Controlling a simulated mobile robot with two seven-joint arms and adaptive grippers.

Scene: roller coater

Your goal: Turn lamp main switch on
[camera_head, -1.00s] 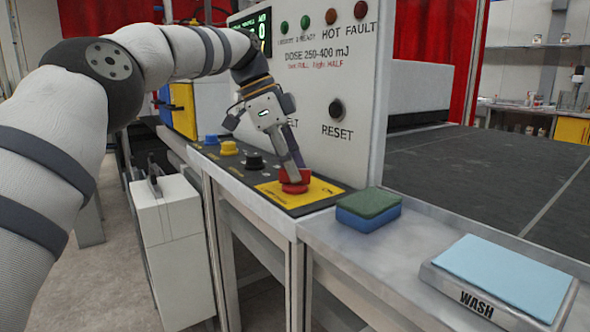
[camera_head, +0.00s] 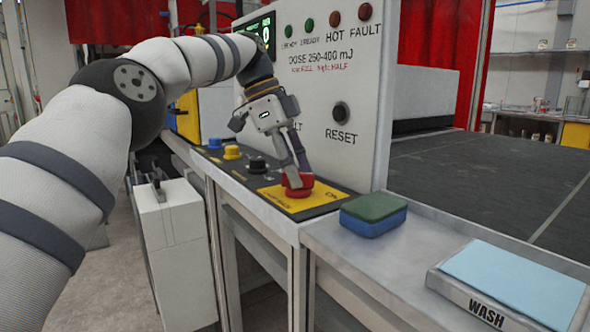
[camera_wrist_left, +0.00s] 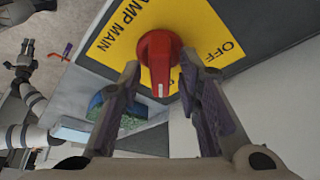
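The lamp main switch is a red rotary knob (camera_head: 298,190) on a yellow plate (camera_head: 325,198) at the near end of the dark control strip. In the left wrist view the red knob (camera_wrist_left: 158,62) has a white mark on its handle, pointing toward the bottom of the picture. "AMP MAIN" and "OFF" are readable on the yellow plate (camera_wrist_left: 180,18). My left gripper (camera_head: 295,178) reaches down to the knob. In the wrist view its fingers (camera_wrist_left: 160,72) are apart, one on each side of the knob; firm contact is not clear.
Blue, yellow and black knobs (camera_head: 257,165) line the strip farther back. The white panel (camera_head: 330,75) with lamps and a RESET button (camera_head: 340,111) rises behind. A green-blue sponge (camera_head: 374,214) and a WASH tray (camera_head: 480,302) lie on the metal bench at right.

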